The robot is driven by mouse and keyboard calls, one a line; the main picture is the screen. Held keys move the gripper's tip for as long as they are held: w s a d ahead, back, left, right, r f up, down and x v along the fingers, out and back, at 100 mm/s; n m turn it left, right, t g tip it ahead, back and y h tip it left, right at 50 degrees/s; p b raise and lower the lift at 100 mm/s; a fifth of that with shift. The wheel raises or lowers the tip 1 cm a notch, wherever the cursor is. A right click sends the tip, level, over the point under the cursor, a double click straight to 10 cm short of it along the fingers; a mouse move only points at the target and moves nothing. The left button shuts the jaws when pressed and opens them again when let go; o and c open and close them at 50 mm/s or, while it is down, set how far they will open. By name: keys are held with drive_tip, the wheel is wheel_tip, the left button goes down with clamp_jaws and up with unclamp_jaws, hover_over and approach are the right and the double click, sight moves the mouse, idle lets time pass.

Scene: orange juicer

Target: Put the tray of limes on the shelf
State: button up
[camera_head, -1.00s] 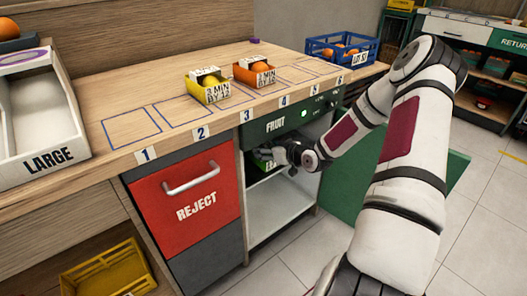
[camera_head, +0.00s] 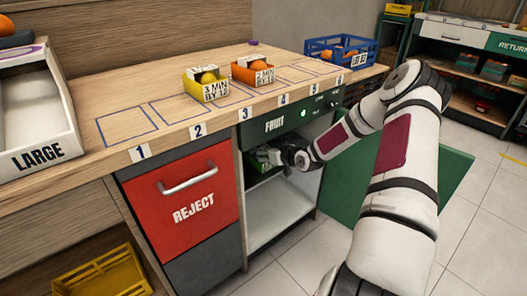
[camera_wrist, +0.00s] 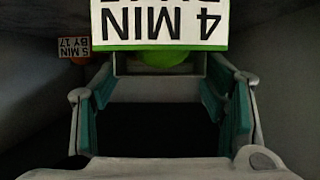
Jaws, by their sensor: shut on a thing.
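The green tray of limes (camera_head: 258,164) is inside the open compartment under the FRUIT panel, mostly hidden by shadow and my gripper. In the wrist view, its white label (camera_wrist: 165,22) reads "4 MIN", upside down, above a green edge. Part of a lime (camera_wrist: 163,58) shows just below. My gripper (camera_head: 276,156) reaches into the compartment from the right and is shut on the tray's near side; its fingers also show in the wrist view (camera_wrist: 160,75). The shelf (camera_head: 280,212) is the pale compartment floor below. Whether the tray touches any surface is hidden.
In the wrist view, a label reading "5 MIN BY 17" (camera_wrist: 75,47) with an orange fruit stands deeper inside, at left. The red REJECT drawer (camera_head: 185,195) is left of the compartment. A yellow tray (camera_head: 206,88) and an orange tray (camera_head: 252,72) stand on the counter above.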

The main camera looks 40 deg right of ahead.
drive_tip(key=o, duration=1.4)
drive_tip(key=shift+f, duration=0.1)
